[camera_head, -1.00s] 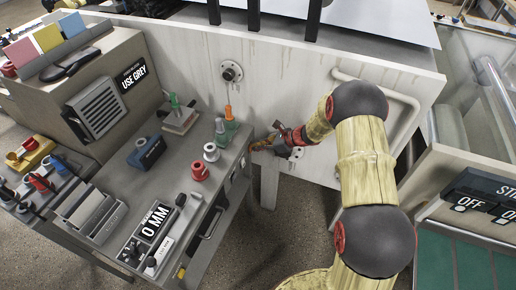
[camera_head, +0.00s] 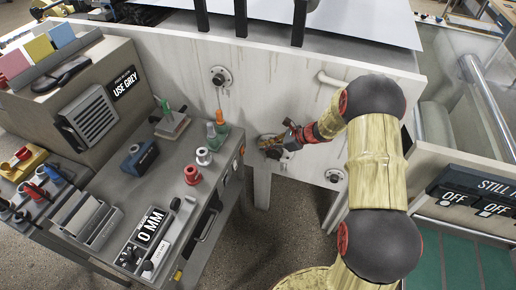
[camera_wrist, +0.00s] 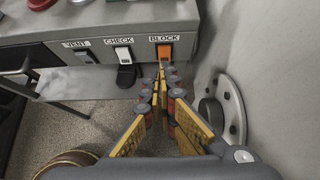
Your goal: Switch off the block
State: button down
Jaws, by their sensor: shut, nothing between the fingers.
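The block switch (camera_wrist: 164,51) is an orange rocker under a BLOCK label on the bench's side panel in the wrist view. My gripper (camera_wrist: 163,72) is shut and empty, its fingertips just below and in front of the switch in the picture. I cannot tell whether they touch it. In the head view my gripper (camera_head: 268,146) is beside the bench's right side, near the pale wall. The switch panel there is small and steeply angled, so the block switch's position is not clear.
The check switch (camera_wrist: 123,54) and dark vent switch (camera_wrist: 83,57) sit left of the block switch. A round wall flange (camera_wrist: 221,105) is close on the right. Bottles and a red spool (camera_head: 192,175) stand on the bench. Floor below is open.

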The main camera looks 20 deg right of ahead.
jog(key=v, duration=0.4)
jog(key=shift+w+a+r+p, duration=0.15)
jog(key=shift+a+r+p, duration=0.1)
jog(key=shift+r+p, duration=0.15)
jog(key=s+a+n+g+h, duration=0.15)
jog(key=s+n+g, duration=0.25)
jog(key=s+n, duration=0.8)
jog(key=s+a+r+n+t+h, duration=0.2)
jog(key=s+r+n, duration=0.4)
jog(key=s+r, duration=0.5)
jog(key=s+a+r+n+t+h, duration=0.1)
jog(key=s+a+r+n+h, duration=0.2)
jog(key=s+r, duration=0.9)
notch_tip(320, 180, up, 4)
jog(key=n+h, duration=0.2)
jog(key=n, duration=0.2)
jog(key=shift+s+t, duration=0.3)
jog(key=shift+t, duration=0.1)
